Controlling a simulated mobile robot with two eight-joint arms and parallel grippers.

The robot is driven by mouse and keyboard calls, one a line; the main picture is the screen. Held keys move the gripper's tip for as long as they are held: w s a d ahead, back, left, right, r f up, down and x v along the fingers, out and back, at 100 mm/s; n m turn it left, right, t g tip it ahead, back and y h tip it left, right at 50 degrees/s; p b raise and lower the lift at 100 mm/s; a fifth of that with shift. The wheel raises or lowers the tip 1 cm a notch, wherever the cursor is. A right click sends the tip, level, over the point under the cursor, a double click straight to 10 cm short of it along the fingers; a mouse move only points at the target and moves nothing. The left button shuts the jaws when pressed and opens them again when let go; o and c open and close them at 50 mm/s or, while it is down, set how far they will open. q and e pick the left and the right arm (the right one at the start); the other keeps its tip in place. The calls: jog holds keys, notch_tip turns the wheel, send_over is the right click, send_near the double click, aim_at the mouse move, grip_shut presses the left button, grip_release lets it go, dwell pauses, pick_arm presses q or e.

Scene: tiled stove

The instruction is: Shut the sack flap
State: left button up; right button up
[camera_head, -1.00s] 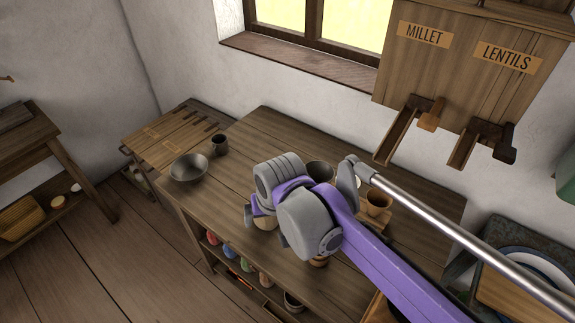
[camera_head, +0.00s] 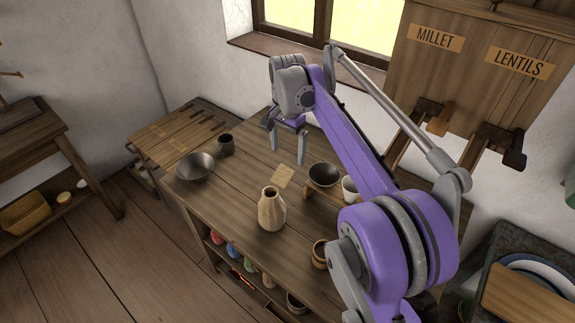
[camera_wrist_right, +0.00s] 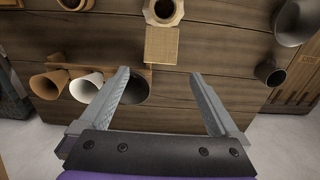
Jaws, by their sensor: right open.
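The sack (camera_head: 271,210) is a pale tan, rounded bag standing upright on the wooden table, its dark mouth open at the top. Its flap (camera_head: 283,176), a flat tan square, sticks out from the mouth's far side, so it stands open. In the right wrist view the sack (camera_wrist_right: 163,12) is at the top edge, partly cut off, and the flap (camera_wrist_right: 161,45) points towards my fingers. My right gripper (camera_head: 287,157) is open and empty, beyond the flap and apart from it. Its two fingers (camera_wrist_right: 159,75) are spread wide. My left gripper is not in view.
A dark bowl (camera_head: 323,175) and a white cup (camera_head: 349,188) sit in a small rack right of the flap. A clay cup (camera_head: 319,254) stands right of the sack. A metal bowl (camera_head: 194,167) and a dark mug (camera_head: 226,144) stand left. Table between is clear.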

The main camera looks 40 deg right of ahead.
aim_at(286, 171)
notch_tip(286, 171, down, 6)
jog(key=shift+f, duration=0.1)
jog(key=c, duration=1.4)
jog(key=shift+s+a+r+t+h, duration=0.2)
jog(key=shift+a+r+t+h, duration=0.35)
jog(key=shift+h, duration=0.75)
jog(key=shift+s+a+r+t+h+b, duration=0.2)
jog(key=shift+a+h, duration=0.4)
jog(key=shift+h, duration=0.45)
jog(key=shift+s+a+r+t+h+b, duration=0.1)
jog(key=shift+a+r+t+h, duration=0.35)
jog(key=shift+h, duration=0.6)
jog(key=shift+a+f, duration=0.1)
jog(key=o, duration=1.4)
